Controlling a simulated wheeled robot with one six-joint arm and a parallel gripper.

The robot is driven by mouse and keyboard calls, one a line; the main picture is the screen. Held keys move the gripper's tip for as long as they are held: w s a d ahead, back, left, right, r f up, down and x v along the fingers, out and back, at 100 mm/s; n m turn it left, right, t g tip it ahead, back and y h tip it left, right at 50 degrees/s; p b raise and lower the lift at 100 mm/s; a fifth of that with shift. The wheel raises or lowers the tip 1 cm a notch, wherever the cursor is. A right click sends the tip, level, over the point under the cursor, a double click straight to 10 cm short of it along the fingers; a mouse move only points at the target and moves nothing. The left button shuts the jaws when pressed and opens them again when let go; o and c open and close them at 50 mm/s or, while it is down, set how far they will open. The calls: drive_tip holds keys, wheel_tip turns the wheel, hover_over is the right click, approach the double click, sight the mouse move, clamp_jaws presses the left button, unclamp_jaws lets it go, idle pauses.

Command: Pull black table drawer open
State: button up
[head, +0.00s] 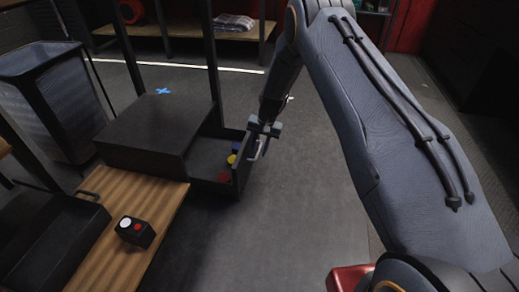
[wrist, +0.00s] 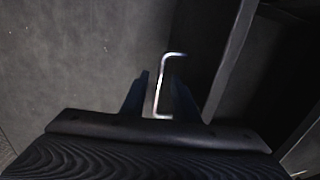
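The black table drawer (head: 212,186) stands pulled out from the dark cabinet box (head: 155,130) in the head view. Inside it are a blue, a yellow and a red button. Its bright metal handle (wrist: 161,88) shows in the wrist view, and at the drawer's front in the head view (head: 264,147). My gripper (head: 264,130) is at the drawer front. In the wrist view my gripper (wrist: 162,88) has its fingers apart, one on each side of the handle, with gaps showing.
A wooden bench top (head: 140,215) with a small black button box (head: 135,232) lies at the front left. A dark bin (head: 55,95) stands at the far left, and a wooden shelf (head: 190,30) at the back. The floor right of the drawer is clear.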

wheel_tip(320, 180, up, 8)
drive_tip(key=d+p, duration=0.1)
drive_tip(key=p, duration=0.2)
drive_tip(key=shift+s+d+f, duration=0.2)
